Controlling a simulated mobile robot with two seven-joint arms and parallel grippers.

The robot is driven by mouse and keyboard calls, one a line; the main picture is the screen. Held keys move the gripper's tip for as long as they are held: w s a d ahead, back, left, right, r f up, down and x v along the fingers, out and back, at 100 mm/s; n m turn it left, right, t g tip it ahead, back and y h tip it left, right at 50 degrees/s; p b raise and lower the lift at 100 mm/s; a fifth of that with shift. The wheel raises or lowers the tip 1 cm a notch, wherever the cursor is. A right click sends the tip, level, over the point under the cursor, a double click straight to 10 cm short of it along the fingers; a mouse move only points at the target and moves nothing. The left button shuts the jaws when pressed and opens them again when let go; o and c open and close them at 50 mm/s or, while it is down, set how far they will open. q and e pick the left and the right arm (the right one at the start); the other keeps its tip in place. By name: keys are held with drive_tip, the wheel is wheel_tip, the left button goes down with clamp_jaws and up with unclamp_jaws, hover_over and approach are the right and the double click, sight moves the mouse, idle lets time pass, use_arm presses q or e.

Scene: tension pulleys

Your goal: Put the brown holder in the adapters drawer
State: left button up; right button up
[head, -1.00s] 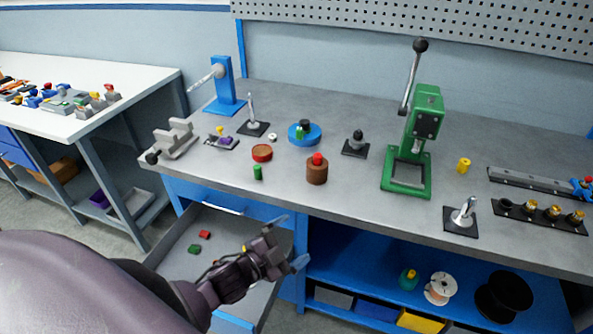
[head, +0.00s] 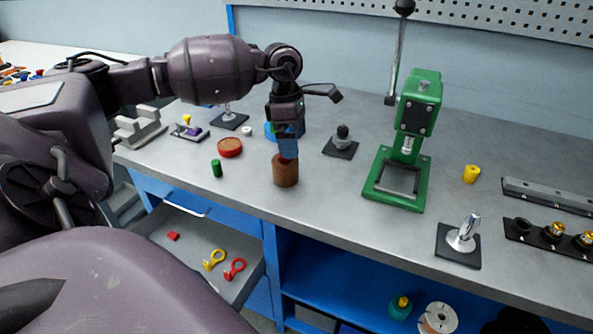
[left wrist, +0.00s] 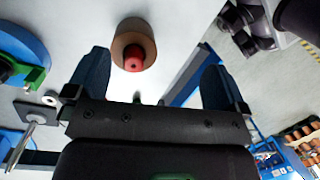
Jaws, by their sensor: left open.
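The brown holder (head: 286,174) is a short upright cylinder on the grey bench, near its front edge. A red piece (left wrist: 134,59) sits in its top. My left gripper (head: 288,147) points down just above the holder and hides part of the red piece. In the left wrist view the holder (left wrist: 126,27) lies ahead of my two spread, empty fingers. An open drawer (head: 250,270) below the bench holds a red block, a yellow ring piece and a red ring piece. I cannot read a label on it. My right gripper is not in view.
Left of the holder are a green cylinder (head: 216,168) and a round red-brown dish (head: 230,147). A blue round base (left wrist: 22,52) stands behind it. A black-based part (head: 341,146) and a green press (head: 405,150) are to the right. My left arm hides the back left.

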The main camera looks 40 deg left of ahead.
use_arm(q)
drive_tip(key=shift+y, duration=0.9)
drive_tip(key=a, duration=0.1)
drive_tip(key=a+r, duration=0.1)
drive_tip(key=w+a, duration=0.1)
drive_tip(key=shift+a+r, duration=0.25)
drive_tip(key=shift+r, duration=0.15)
drive_tip(key=shift+a, duration=0.25)
hover_over(285, 169)
drive_tip(key=w+a, duration=0.3)
wheel_tip(285, 169, down, 5)
drive_tip(key=shift+s+d+f, duration=0.1)
drive_tip(key=shift+f, duration=0.05)
drive_tip(key=shift+s+d+f+b, duration=0.1)
drive_tip(key=shift+d+f+b, duration=0.05)
drive_tip(key=shift+f, duration=1.15)
drive_tip(key=shift+d+f+b, duration=0.15)
drive_tip(key=shift+f, duration=1.1)
drive_tip(key=c, duration=1.1)
drive_tip(key=shift+r, duration=0.1)
